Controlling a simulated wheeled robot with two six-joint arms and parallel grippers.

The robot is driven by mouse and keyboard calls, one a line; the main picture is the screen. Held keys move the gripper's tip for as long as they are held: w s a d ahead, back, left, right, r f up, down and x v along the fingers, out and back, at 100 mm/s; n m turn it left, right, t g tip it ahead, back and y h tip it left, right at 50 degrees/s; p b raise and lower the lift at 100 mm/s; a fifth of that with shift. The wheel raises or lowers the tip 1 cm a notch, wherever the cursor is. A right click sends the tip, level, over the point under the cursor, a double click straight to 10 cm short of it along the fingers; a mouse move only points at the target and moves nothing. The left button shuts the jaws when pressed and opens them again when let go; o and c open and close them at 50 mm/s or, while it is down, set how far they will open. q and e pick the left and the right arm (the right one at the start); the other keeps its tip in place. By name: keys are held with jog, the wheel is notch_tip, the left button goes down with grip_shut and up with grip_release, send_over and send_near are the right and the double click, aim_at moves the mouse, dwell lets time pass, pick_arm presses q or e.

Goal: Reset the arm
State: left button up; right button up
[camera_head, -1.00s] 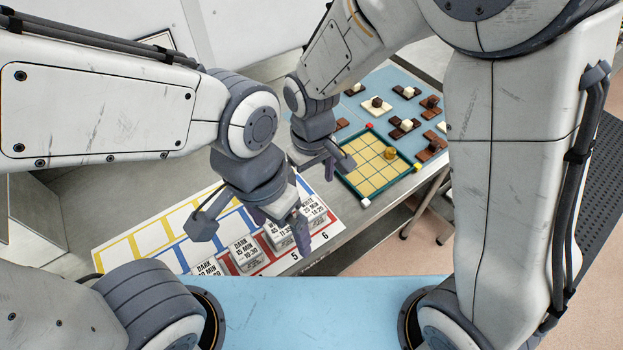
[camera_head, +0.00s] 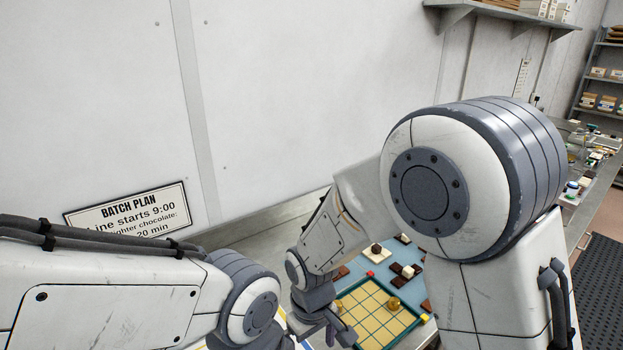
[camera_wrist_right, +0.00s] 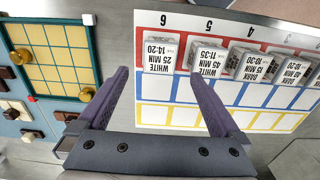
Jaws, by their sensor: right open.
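My right gripper (camera_wrist_right: 156,80) is open with nothing between its fingers, in the right wrist view. Its fingertips point toward a numbered white board (camera_wrist_right: 125,112) with red, blue and yellow rows. A block labelled "WHITE 25 MIN" (camera_wrist_right: 160,55) stands just beyond the gap between the fingertips, apart from them. In the head view the right gripper (camera_head: 328,331) hangs low beside the grid tray, at the lower edge. My left arm comes in from the left, but its gripper is cut off below the picture.
A green-framed yellow grid tray (camera_head: 415,321) holds round gold pieces (camera_head: 393,305). Chocolate pieces (camera_head: 403,271) lie on a blue mat behind it. More labelled blocks (camera_wrist_right: 247,62) line the board's red row. A "BATCH PLAN" sign (camera_head: 130,210) and a shelf (camera_head: 500,12) are on the wall.

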notch_tip(320, 180, down, 9)
jog(key=shift+f+p, duration=0.1)
jog(key=shift+p, duration=0.65)
jog(key=shift+w+r, duration=0.1)
jog(key=shift+r, duration=0.55)
